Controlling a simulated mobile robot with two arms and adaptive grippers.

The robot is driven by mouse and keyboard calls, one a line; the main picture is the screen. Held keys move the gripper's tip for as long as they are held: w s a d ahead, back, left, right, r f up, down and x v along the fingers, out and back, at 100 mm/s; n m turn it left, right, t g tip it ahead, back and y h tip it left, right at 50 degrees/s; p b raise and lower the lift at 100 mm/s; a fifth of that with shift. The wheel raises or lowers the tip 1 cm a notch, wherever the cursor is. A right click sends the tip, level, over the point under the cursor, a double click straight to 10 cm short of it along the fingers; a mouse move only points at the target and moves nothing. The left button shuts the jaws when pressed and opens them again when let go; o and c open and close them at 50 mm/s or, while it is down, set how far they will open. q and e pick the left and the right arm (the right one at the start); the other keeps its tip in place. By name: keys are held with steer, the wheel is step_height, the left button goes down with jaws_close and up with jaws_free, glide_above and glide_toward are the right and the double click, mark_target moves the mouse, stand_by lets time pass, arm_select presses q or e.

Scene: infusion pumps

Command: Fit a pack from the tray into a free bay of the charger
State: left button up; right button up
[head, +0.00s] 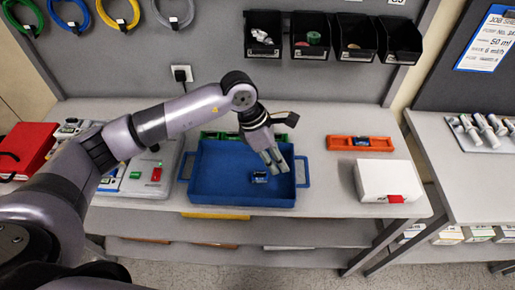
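The blue tray (205,187) stands on the bench in front of my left arm. One small dark pack (259,177) with a blue-white label lies in it, right of the middle. My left gripper (274,163) points down over the tray's right part, its fingers apart with nothing seen between them. The fingertips are just above and right of the pack; the exact height is unclear. A grey unit (137,187) with a green and a red block stands left of the tray, partly behind my arm. I cannot tell for sure whether it is the charger. My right gripper is out of view.
A white box (386,172) with a red part and an orange level (361,143) lie right of the tray. A red case (28,146) is far left. Black bins (263,34) hang on the back panel. The bench between tray and white box is clear.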

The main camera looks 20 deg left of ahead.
mark_target(259, 172)
arm_select(q)
steer(key=a+y, duration=0.1)
steer(key=a, duration=0.1)
steer(key=w+a+f+y, duration=0.1)
steer(key=a, duration=0.2)
steer(key=shift+w+a+f+y+b, duration=0.2)
steer(key=shift+a+f+y+b, duration=0.1)
steer(key=shift+a+y+b, duration=0.1)
step_height(259, 172, down, 6)
steer(key=b, duration=0.4)
steer(key=shift+f, duration=0.2)
steer(key=shift+f+b, duration=0.6)
steer(key=shift+b, duration=0.2)
jaws_close()
steer(key=shift+r, duration=0.1)
